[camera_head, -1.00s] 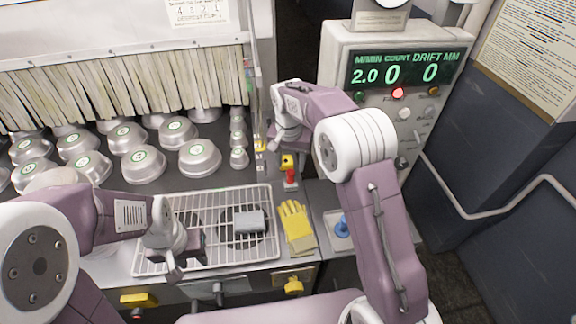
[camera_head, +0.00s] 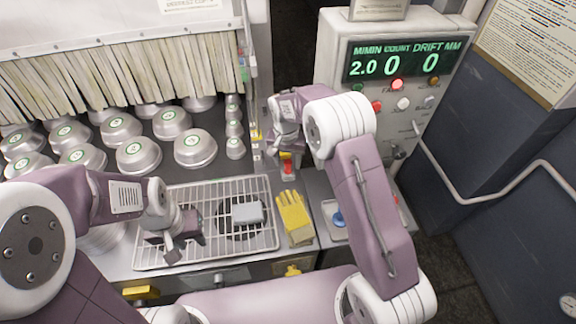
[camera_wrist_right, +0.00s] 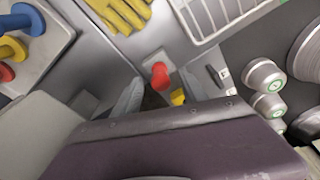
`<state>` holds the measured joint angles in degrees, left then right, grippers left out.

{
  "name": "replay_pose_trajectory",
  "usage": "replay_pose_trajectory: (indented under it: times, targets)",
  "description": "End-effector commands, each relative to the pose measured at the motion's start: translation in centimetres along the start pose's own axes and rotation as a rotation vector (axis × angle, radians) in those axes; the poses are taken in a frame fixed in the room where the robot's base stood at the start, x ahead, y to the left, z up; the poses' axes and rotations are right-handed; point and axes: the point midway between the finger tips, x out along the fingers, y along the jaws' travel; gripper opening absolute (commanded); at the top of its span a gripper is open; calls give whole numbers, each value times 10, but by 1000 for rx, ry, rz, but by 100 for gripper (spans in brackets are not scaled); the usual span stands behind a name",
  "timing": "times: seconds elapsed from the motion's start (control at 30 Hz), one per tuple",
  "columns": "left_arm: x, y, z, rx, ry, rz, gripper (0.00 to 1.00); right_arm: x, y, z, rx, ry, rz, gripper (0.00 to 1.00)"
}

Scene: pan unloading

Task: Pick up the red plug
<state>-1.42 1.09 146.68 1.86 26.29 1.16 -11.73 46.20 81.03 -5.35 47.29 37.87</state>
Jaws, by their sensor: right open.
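A red plug (camera_head: 288,168) stands at the right edge of the work surface, just below my right gripper (camera_head: 284,150). In the right wrist view the red plug (camera_wrist_right: 159,75) shows between the two grey fingers of my right gripper (camera_wrist_right: 162,92). The fingers are apart and I see no grip on it. A yellow piece (camera_wrist_right: 178,97) is close by the plug. My left gripper (camera_head: 186,242) hangs over the left part of the wire rack; its finger gap is unclear.
A wire rack (camera_head: 260,239) holds a grey block (camera_head: 247,212). Yellow gloves (camera_head: 294,214) lie to its right. A tray (camera_wrist_right: 55,50) holds blue, yellow and red pieces. Several metal pans (camera_head: 138,155) stand at the left. A control panel (camera_head: 400,110) rises behind my right arm.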

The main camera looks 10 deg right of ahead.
Motion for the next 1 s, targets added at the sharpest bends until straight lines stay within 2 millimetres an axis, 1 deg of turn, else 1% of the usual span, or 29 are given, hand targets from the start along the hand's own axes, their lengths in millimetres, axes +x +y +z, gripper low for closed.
replay_pose_trajectory:
  times: [0.03,0.13,0.33,0.37,0.4,0.47,0.5,0.53,0.83,1.0]
  targets:
    - [-3,0,0,0,0,0,36,6,0,0,0,-1,1,50]
    - [-4,0,0,0,0,0,36,16,0,0,0,0,0,50]
    - [-3,0,0,0,0,0,36,18,0,-1,0,2,-2,50]
    - [-3,0,0,0,0,0,36,17,0,-1,0,2,-2,45]
    - [-3,0,0,0,0,0,36,17,0,-1,0,2,-2,33]
    - [-3,0,0,0,0,0,36,17,0,-1,0,2,-2,17]
    - [-3,0,0,0,0,0,36,17,0,-1,0,2,-2,6]
    - [-3,0,0,0,0,0,36,17,0,-1,0,2,-2,0]
    - [-4,0,0,0,0,0,36,16,0,-1,0,2,-2,0]
    - [-13,0,-1,0,0,0,36,6,2,-3,0,2,-2,0]
